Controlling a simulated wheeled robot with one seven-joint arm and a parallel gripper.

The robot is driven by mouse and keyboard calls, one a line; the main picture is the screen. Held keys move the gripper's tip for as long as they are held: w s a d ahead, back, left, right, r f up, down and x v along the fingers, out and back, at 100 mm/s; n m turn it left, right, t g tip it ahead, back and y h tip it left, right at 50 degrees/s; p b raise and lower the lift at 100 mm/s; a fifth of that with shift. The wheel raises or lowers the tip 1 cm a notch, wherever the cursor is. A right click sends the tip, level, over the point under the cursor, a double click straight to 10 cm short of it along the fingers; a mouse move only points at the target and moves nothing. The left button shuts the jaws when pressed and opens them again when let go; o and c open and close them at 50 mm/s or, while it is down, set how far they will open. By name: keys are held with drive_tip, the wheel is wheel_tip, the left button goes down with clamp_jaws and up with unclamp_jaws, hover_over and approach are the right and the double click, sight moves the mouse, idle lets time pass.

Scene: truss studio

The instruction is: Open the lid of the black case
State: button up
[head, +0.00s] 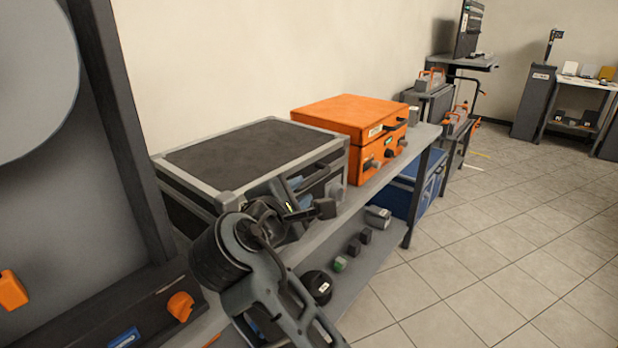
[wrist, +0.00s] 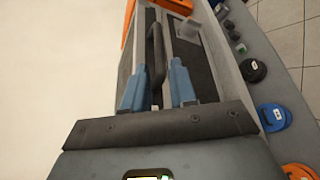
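The black case (head: 250,147) with grey metal edges lies on the shelf top in the head view, its lid down. My gripper (head: 303,194) is at the front face of the case. In the wrist view the case (wrist: 190,66) fills the middle, with its dark curved handle (wrist: 157,45) between the two blue fingers of my gripper (wrist: 159,72). The fingers are apart, with gaps showing on both sides of the handle. I cannot tell whether either finger touches the case. My arm hides part of the case's front in the head view.
An orange case (head: 352,117) stands just beyond the black case on the same shelf unit (head: 380,180). A blue box (head: 415,182) and several small items are lower down. A dark framed panel (head: 100,130) stands close at the left. The tiled floor (head: 500,240) on the right is clear.

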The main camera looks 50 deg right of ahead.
sight(308, 184)
drive_tip(key=x, duration=0.8)
drive_tip(key=shift+w+d, duration=0.1)
drive_tip(key=shift+d, duration=0.05)
clamp_jaws()
idle(0.3)
